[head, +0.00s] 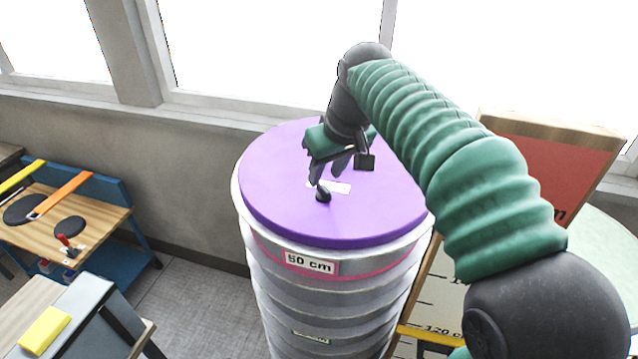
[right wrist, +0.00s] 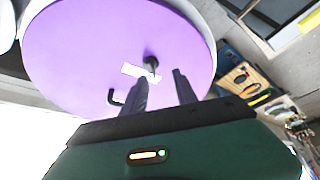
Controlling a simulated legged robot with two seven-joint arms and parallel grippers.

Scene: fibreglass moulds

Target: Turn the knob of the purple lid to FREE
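The purple lid (head: 275,185) lies on top of a grey ribbed drum (head: 330,325). A small dark knob (head: 323,194) stands on the lid beside a white label (head: 338,187) whose text I cannot read. My right gripper (head: 328,177) hangs over the lid, fingers pointing down, just above the knob. In the right wrist view, the two fingers of my right gripper (right wrist: 159,78) are apart with nothing between them. The knob (right wrist: 150,62) shows just beyond the fingertips, nearer the left finger, with the white label (right wrist: 133,70) to its left. My left gripper is not in view.
A dark bent piece (right wrist: 115,97) shows at the lid in the right wrist view. A red-and-wood board (head: 540,150) stands right of the drum. A workbench (head: 70,215) stands at left, and a yellow block (head: 45,329) lies at lower left. Windows are behind.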

